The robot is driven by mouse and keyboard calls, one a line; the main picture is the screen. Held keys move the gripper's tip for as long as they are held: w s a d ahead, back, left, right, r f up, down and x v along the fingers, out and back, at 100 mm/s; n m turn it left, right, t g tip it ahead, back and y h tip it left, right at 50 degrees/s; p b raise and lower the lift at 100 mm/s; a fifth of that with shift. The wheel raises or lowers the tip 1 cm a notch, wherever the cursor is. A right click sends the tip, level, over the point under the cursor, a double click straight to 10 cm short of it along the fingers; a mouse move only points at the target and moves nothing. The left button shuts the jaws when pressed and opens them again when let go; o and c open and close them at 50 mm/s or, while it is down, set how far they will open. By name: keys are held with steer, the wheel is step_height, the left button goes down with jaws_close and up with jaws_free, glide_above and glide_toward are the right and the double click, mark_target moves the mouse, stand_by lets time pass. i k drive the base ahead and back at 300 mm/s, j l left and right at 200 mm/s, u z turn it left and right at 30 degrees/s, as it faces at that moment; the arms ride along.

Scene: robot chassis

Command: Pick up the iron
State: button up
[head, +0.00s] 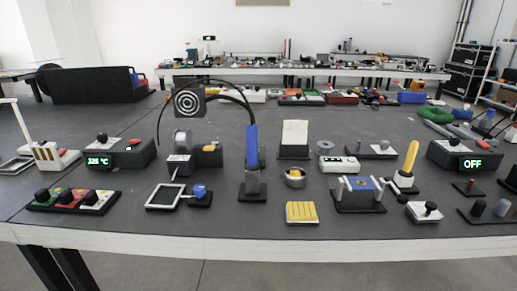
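A tool with a blue upright handle (252,147) stands in a dark holder (252,186) at the middle of the near table; it looks like a soldering iron. A black cable seems to curve from its top toward the left. A second tool with a yellow handle (410,157) leans slightly in a black and white stand (402,183) to the right; it may also be an iron, and I cannot tell which one is meant. My gripper is not in view.
A control box reading about 325 (118,152) stands left; another reading OFF (465,153) stands right. A yellow-ribbed pad (302,212) lies at the front. The dark tabletop (120,215) has small bare gaps.

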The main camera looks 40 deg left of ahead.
mark_target(252, 165)
steer(key=u, duration=1.5)
